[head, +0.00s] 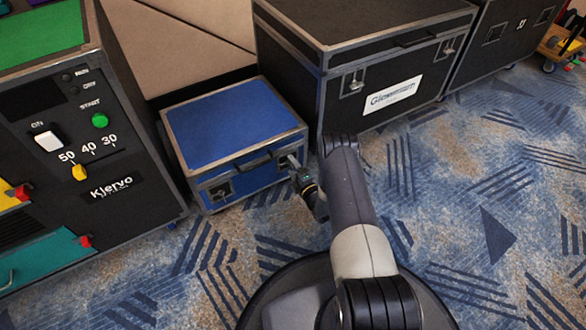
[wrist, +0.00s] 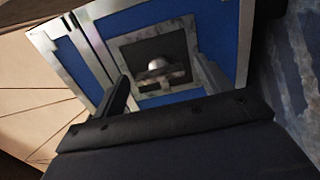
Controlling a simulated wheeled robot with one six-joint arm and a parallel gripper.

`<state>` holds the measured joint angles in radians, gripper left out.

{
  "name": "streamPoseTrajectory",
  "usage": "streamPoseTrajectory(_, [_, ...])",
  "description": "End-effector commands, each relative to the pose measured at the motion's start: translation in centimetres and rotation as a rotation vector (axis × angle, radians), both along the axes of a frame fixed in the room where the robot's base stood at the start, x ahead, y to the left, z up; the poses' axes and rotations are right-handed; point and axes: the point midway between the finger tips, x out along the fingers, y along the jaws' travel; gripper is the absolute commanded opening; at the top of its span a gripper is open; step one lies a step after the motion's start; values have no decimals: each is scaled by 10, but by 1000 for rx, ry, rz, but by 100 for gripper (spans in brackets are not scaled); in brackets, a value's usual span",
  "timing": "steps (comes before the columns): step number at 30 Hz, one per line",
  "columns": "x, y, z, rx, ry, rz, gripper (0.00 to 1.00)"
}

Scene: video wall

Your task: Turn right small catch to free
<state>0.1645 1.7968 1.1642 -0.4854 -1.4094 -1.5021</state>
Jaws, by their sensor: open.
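The small blue case (head: 225,125) stands on the carpet with metal edges and a dark front handle (head: 254,162). Its right small catch (wrist: 158,68) shows in the wrist view as a silvery knob on a dark recessed plate with a metal frame. The left small catch (head: 220,190) is on the same front face. My gripper (head: 296,167) is at the right end of the front face and partly covers the right catch in the head view. In the wrist view my gripper (wrist: 164,84) is open, with one finger on each side of the catch. Whether the fingers touch it cannot be told.
A large black case (head: 350,50) with a white label stands close to the right of the blue case. A black panel unit (head: 90,120) with switches and a green button stands to the left. The patterned carpet (head: 470,180) in front is clear.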

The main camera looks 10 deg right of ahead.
Motion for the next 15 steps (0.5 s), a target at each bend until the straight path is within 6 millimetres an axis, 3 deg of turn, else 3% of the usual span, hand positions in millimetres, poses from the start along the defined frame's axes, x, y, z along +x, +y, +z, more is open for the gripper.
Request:
streamPoseTrajectory(8, [-4, -2, 1, 1, 0, -1, 73])
streamPoseTrajectory(15, [-43, -15, 3, 1, 4, -3, 73])
